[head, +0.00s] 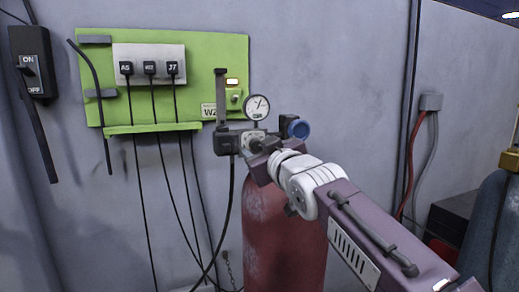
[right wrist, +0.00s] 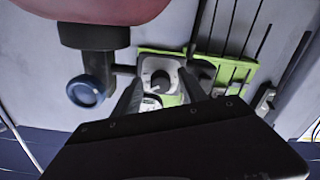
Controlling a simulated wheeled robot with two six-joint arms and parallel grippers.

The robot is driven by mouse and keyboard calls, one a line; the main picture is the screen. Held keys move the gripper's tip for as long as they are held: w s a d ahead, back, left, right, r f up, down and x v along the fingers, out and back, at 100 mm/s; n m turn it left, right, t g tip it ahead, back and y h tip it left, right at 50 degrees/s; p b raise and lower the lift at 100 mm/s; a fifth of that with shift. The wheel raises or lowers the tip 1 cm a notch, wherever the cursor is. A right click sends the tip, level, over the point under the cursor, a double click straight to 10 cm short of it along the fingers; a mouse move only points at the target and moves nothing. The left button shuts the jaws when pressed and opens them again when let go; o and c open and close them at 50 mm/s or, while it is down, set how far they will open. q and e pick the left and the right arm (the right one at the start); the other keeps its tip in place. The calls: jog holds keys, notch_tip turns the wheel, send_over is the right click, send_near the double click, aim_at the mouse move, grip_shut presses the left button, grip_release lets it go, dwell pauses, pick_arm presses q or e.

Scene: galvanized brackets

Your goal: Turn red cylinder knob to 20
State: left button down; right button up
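The red cylinder (head: 285,245) stands against the wall, and its red body also shows at the top left of the right wrist view (right wrist: 90,10). A regulator at its top carries a round white pressure gauge (head: 257,107) and a pale dial with a grey knob (right wrist: 160,79). A blue handwheel (head: 299,129) is beside it and also shows in the right wrist view (right wrist: 86,92). My right gripper (right wrist: 161,78) is open, with its fingers apart on either side of the knob. Contact and the knob's scale are unreadable. My left gripper is not in view.
A green panel (head: 220,60) holds several plugs with hanging black cables. An ON/OFF switch box (head: 32,62) is at the far left. A blue-grey cylinder (head: 492,230) stands at the right, near a wall box (head: 431,102) with red and grey cables.

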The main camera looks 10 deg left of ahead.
jog(key=shift+s+f, duration=0.1)
jog(key=shift+f, duration=0.05)
jog(key=b+v, duration=0.4)
jog(key=v, duration=0.4)
jog(key=shift+s+d+b, duration=0.3)
